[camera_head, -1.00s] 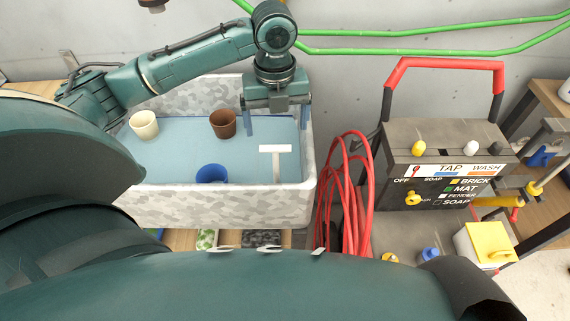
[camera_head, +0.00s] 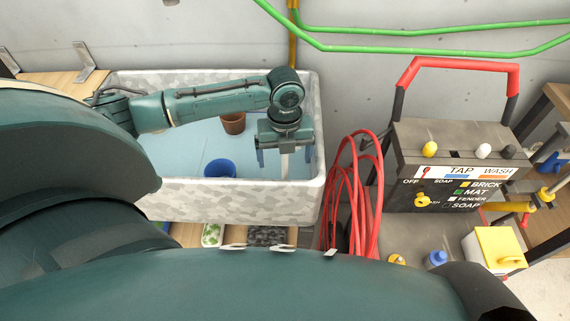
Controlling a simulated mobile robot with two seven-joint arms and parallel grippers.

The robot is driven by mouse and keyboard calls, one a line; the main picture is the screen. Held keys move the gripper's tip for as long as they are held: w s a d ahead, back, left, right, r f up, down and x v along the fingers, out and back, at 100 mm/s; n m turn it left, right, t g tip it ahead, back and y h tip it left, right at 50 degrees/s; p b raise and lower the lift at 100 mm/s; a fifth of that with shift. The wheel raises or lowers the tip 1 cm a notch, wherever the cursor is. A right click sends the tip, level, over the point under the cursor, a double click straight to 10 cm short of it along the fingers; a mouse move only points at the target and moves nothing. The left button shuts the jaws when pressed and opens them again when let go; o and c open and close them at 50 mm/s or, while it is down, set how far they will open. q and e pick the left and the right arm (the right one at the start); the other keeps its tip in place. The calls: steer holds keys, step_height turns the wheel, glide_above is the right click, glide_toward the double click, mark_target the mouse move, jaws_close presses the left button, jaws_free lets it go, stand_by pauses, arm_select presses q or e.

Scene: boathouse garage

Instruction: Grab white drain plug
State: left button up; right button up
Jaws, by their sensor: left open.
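The white drain plug (camera_head: 285,168) is in the grey-and-white mottled sink (camera_head: 250,198), toward its right end. Only a narrow upright part of it shows below my left gripper (camera_head: 284,159); its top crossbar is hidden by the gripper. My left gripper points down over the plug with its two blue fingers apart, one on each side of it. I cannot tell whether a finger touches the plug. My right gripper is not in view.
A blue cup (camera_head: 220,168) and a brown cup (camera_head: 233,122) are in the sink, left of the gripper. A red hose (camera_head: 352,200) hangs right of the sink, beside a grey control box (camera_head: 450,140) with a red handle. Green pipes (camera_head: 400,48) cross the wall.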

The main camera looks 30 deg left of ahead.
arm_select(q)
steer(key=c, duration=1.2)
steer(key=shift+r, duration=0.15)
steer(key=shift+c, duration=0.2)
